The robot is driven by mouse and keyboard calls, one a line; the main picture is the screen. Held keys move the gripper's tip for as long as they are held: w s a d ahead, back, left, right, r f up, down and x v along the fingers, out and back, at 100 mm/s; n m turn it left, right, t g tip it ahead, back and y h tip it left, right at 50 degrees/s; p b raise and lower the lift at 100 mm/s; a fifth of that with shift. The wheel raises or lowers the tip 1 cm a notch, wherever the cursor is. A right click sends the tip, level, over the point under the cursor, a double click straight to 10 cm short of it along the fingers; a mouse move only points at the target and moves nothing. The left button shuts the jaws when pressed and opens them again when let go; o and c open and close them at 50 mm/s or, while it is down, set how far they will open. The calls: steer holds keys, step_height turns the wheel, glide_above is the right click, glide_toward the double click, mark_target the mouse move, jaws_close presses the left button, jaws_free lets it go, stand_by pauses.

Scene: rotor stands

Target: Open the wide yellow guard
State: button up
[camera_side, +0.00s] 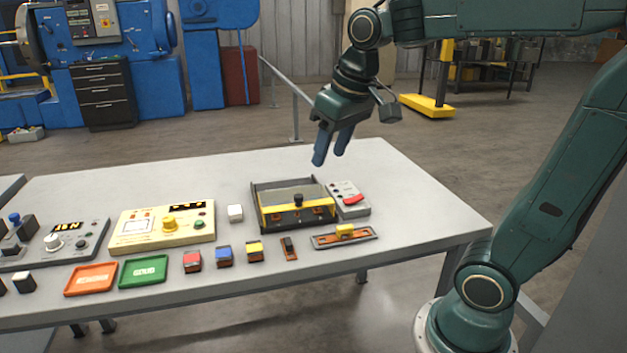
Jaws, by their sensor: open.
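The wide yellow guard (290,211) is part of a dark box towards the right of the table. It has a yellow front edge, a greyish top panel and a black knob (298,200) at the front. The guard appears to lie down over the box. My gripper (332,150) is open and empty. It hangs above and behind the right side of the box, with its blue fingers pointing down, apart from the guard.
A grey box with a red switch (353,198) stands right beside the guard. An orange slider plate with a yellow knob (345,231) lies in front. The table's back right (370,165) is clear.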

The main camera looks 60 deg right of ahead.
steer(key=w+d+f+m+g, duration=0.1)
steer(key=w+d+m+g, duration=0.1)
steer(key=w+d, duration=0.65)
steer(key=m+g, duration=0.2)
glide_above(299, 195)
step_height(299, 195, down, 6)
steer(key=f, duration=0.1)
steer(key=shift+a+r+y, duration=0.1)
steer(key=shift+r+y, duration=0.1)
steer(key=shift+y, duration=0.1)
steer(key=shift+f, duration=6.85)
jaws_close()
